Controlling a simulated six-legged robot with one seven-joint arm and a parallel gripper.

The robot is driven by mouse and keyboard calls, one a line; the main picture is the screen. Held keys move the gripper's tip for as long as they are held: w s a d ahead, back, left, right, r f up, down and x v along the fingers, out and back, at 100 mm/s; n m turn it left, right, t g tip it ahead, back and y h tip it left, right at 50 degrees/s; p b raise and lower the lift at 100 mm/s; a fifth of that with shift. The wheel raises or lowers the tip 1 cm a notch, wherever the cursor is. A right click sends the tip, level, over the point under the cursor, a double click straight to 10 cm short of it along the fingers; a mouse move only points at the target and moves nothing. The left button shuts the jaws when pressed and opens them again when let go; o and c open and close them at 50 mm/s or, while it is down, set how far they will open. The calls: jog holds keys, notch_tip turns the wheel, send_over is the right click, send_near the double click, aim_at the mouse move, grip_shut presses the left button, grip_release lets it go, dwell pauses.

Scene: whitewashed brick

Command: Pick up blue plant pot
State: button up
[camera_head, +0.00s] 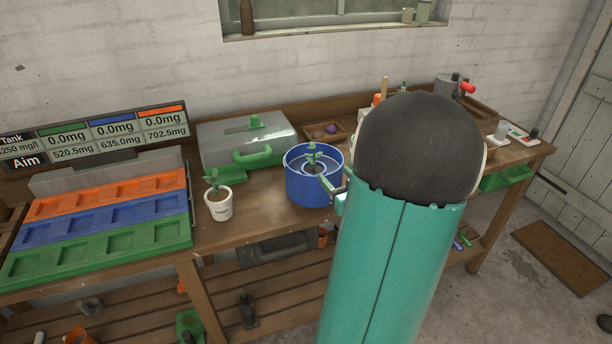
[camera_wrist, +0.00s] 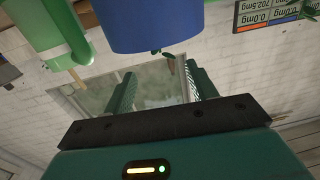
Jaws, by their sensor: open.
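The blue plant pot (camera_head: 300,190) stands upright on the wooden bench, with a small green plant (camera_head: 312,158) inside it. In the wrist view, the pot (camera_wrist: 155,25) fills the top middle, just past the fingertips, and its upper part is cut off by the frame. My gripper (camera_head: 335,188) is at the pot's right side in the head view, partly hidden by my arm. In the wrist view, my gripper (camera_wrist: 160,74) is open, with nothing between its two ridged fingers. I cannot tell whether a finger touches the pot.
A white pot with a seedling (camera_head: 219,207) stands left of the blue pot. A grey case with a green handle (camera_head: 245,140) is behind it. Coloured trays (camera_head: 100,230) fill the bench's left. A green object (camera_wrist: 50,35) shows in the wrist view. My arm hides part of the bench.

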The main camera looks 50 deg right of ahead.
aim_at(318, 154)
jog(key=x, duration=1.3)
jog(key=shift+d+r, duration=0.15)
jog(key=shift+r, duration=0.1)
grip_shut()
